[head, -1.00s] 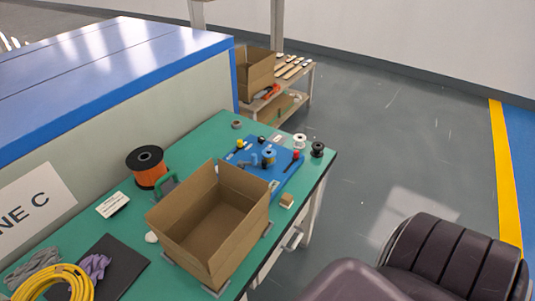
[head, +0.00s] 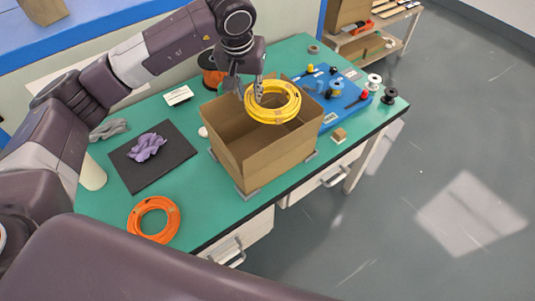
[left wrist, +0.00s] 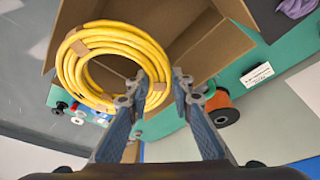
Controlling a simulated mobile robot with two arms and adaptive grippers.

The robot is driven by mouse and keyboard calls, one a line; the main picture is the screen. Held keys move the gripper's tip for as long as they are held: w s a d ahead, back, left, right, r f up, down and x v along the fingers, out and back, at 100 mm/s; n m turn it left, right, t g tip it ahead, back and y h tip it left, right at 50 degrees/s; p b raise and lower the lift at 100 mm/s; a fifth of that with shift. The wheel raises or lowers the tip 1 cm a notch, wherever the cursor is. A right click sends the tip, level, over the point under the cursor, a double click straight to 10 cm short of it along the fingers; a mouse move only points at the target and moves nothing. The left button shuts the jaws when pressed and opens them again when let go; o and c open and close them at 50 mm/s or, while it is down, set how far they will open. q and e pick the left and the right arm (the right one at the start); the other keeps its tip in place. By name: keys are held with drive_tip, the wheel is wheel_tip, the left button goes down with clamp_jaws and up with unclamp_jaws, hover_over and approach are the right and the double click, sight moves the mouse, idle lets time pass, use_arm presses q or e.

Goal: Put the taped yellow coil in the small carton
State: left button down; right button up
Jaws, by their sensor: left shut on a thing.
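The yellow coil (head: 273,102), with tan tape bands, is held by my left gripper (head: 256,93) above the open small carton (head: 262,158). My left gripper is shut on the coil's rim. In the left wrist view the coil (left wrist: 112,62) hangs from the fingertips (left wrist: 160,90), with the carton's walls (left wrist: 215,40) behind it. The carton stands upright on the green table with its top open. Its floor is partly hidden by the coil. My right gripper is not in view.
An orange coil (head: 154,219) lies at the table's front left. A dark mat (head: 152,158) bears purple gloves (head: 146,147). A blue board (head: 335,98) with small parts and several spools stand right of the carton. An orange spool (head: 213,72) stands behind it.

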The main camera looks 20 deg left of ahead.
use_arm(q)
drive_tip(key=shift+w+a+f, duration=0.35)
drive_tip(key=shift+w+f, duration=0.2)
drive_tip(key=shift+f, duration=0.15)
drive_tip(key=p, duration=0.4)
hover_over(253, 144)
drive_tip(key=s, duration=0.1)
wheel_tip(253, 144, down, 14)
drive_tip(key=shift+s+d+r, duration=0.1)
drive_tip(key=shift+r, duration=0.05)
wheel_tip(253, 144, down, 5)
drive_tip(key=shift+f, duration=0.2)
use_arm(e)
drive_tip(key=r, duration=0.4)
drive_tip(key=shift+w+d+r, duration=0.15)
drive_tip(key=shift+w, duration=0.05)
use_arm(q)
drive_tip(key=shift+f, duration=0.25)
drive_tip(key=c, duration=1.7)
unclamp_jaws()
drive_tip(key=shift+r, duration=0.1)
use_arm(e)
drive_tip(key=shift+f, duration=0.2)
